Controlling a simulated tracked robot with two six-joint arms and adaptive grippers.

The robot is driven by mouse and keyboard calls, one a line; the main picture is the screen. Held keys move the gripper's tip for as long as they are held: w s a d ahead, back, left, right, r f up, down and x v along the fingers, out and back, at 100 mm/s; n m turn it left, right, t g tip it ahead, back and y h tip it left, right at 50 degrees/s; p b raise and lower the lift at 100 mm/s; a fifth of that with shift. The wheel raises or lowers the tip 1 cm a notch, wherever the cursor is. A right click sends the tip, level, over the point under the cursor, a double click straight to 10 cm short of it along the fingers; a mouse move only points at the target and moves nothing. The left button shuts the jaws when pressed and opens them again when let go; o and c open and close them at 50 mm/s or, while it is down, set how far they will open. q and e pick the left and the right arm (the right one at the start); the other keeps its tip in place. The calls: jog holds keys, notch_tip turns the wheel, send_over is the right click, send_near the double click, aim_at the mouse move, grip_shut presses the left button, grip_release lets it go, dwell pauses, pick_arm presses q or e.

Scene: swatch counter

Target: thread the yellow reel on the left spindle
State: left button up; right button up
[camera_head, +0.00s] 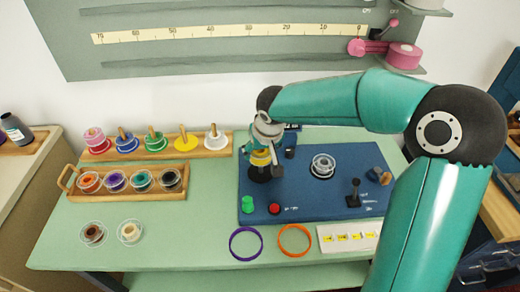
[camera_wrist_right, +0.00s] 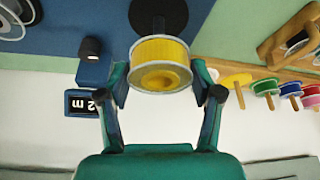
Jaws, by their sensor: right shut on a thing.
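The yellow reel (camera_head: 261,158), with clear flanges, is between the fingers of my right gripper (camera_head: 262,148), which is shut on it. In the right wrist view the reel (camera_wrist_right: 162,52) sits between the two fingertips of the gripper (camera_wrist_right: 162,85). The round black base of the left spindle (camera_head: 259,175) lies right below the reel on the blue board; it also shows in the wrist view (camera_wrist_right: 158,12). My left gripper is not in view.
The blue board (camera_head: 300,202) also carries a grey reel (camera_head: 322,165), a black lever (camera_head: 354,193), and green and red buttons. A wooden peg rack (camera_head: 160,152) and a tray of reels (camera_head: 70,181) stand left. Purple and orange rings lie in front.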

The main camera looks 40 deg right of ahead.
jog(key=shift+s+b, duration=0.15)
jog(key=shift+b, duration=0.15)
dwell(0.6)
jog(key=shift+f, duration=0.1)
jog(key=shift+f+b, duration=1.1)
jog(key=shift+b, duration=0.15)
jog(key=shift+f, duration=0.1)
jog(key=o, duration=1.2)
jog(key=shift+c, duration=0.2)
